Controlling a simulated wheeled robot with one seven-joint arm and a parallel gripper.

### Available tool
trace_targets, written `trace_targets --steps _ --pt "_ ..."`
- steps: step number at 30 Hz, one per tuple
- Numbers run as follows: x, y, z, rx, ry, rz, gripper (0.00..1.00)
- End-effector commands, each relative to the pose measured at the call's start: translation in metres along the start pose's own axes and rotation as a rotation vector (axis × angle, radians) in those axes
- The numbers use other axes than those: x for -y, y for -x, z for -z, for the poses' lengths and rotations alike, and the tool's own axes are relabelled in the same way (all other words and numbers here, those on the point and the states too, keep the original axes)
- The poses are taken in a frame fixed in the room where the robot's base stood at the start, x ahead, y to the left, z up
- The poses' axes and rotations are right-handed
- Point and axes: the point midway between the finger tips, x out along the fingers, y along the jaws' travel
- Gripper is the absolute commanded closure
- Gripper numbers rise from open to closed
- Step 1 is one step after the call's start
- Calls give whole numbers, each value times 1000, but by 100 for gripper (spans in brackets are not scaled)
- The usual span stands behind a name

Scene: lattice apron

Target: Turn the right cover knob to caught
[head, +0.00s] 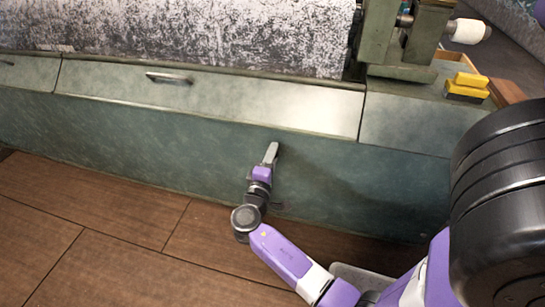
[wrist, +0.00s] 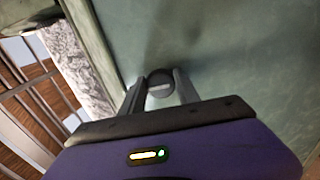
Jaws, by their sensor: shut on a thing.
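The right cover knob (wrist: 159,78) is a small dark round knob on the green cover panel (wrist: 220,55), with a pale bar across its face. The bar lies about level in the wrist view. My gripper (wrist: 160,86) has one grey finger on each side of the knob and is shut on it. In the head view my gripper (head: 271,153) reaches the front of the green panel (head: 345,165), low and right of centre. The knob is hidden there. I see no mark showing the caught position.
A bar handle (head: 169,78) sits on the pale upper panel, under a speckled grey roll (head: 200,30). A yellow and black block (head: 467,88) rests on the ledge at right. The brown plank floor (head: 120,230) is clear at left.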

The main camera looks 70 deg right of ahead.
Motion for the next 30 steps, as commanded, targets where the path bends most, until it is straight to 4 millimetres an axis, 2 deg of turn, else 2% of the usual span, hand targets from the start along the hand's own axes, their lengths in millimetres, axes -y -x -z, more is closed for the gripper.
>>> trace_targets --steps 7,8,11,22,26,30 --pt "1 0 -1 2 -1 2 100" --pt "1 0 -1 2 0 2 60" --pt "1 0 -1 2 0 2 42" --pt "0 4 0 -1 1 1 42" --pt "-2 19 1 -2 3 1 42" --pt "-2 43 0 -3 3 2 42"
